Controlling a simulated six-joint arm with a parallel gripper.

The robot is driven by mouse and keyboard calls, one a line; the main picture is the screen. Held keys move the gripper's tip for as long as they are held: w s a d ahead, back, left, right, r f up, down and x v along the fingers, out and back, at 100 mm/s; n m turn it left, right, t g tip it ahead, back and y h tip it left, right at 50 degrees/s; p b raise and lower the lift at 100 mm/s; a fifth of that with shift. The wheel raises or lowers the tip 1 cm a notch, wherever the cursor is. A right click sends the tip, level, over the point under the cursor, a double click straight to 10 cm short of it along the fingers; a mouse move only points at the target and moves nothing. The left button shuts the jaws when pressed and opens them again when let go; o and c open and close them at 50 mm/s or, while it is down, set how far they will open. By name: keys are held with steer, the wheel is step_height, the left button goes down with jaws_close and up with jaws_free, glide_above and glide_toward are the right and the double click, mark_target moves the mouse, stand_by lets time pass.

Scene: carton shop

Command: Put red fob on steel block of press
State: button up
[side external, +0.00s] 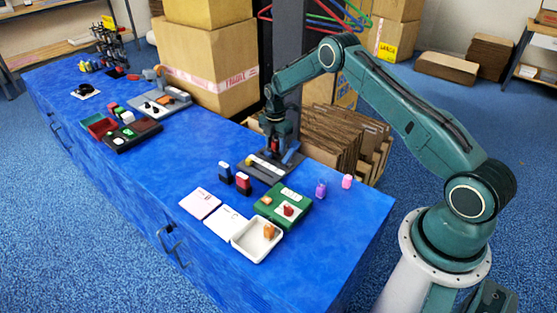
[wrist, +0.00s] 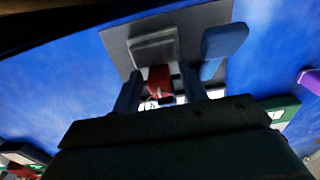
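The press has a dark grey base (side external: 252,170), a steel block (wrist: 153,47) and a blue lever (side external: 291,153). The lever also shows in the wrist view (wrist: 225,40), right of the block. My gripper (side external: 276,152) is low over the press, pointing down. In the wrist view my gripper (wrist: 160,75) has its fingers apart. A red piece, seemingly the red fob (wrist: 160,80), shows between them at the block's near edge, with gaps visible on both sides. Whether it touches the block cannot be told. Its lower part is hidden.
Red (side external: 243,183) and blue (side external: 225,172) stamps stand left of the press base. A white tray (side external: 247,247) stands in front. Purple (side external: 320,190) and pink (side external: 347,181) pieces stand at right.

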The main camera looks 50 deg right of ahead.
steer(key=shift+r, duration=0.15)
step_height(320, 180, up, 12)
stand_by(0.7)
stand_by(0.5)
step_height(320, 180, up, 15)
steer(key=m+t, duration=0.1)
steer(key=m, duration=0.3)
glide_above(275, 142)
steer(key=s+a, duration=0.5)
steer(key=a, duration=0.1)
steer(key=s+a+r+m+t, duration=0.2)
steer(key=s+a+r+m, duration=0.3)
steer(key=s+r, duration=0.45)
steer(key=s+a+m+t, duration=0.1)
steer(key=s+a+m, duration=0.2)
steer(key=s, duration=0.9)
steer(key=s+a+m+t, duration=0.1)
steer(key=s+a+m, duration=0.2)
steer(key=s, duration=0.9)
steer(key=m, duration=0.3)
steer(key=shift+s+a+t, duration=0.2)
steer(key=shift+a+t, duration=0.1)
steer(key=shift+a, duration=0.1)
